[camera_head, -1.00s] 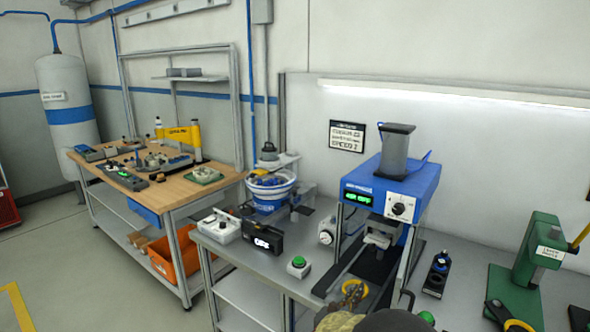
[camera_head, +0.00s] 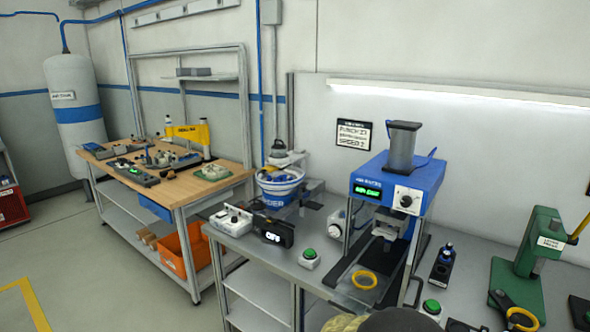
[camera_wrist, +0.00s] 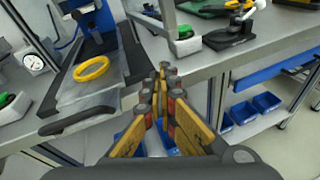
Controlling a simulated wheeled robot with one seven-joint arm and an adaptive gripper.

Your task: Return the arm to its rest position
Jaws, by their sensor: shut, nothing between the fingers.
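My gripper (camera_wrist: 161,72) shows in the wrist view with its yellow-and-black fingers together at the tips, empty. It is over the front edge of the steel bench, to the right of the blue press and apart from it. In the head view only a rounded part of my arm (camera_head: 385,322) shows at the bottom edge; the fingers are not visible there.
A yellow ring (camera_head: 365,280) lies on the press base below the blue press (camera_head: 395,185); it also shows in the wrist view (camera_wrist: 91,69). A green lever press (camera_head: 535,250) stands at right. A green-button box (camera_head: 309,259) sits left of the press. Floor at left is clear.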

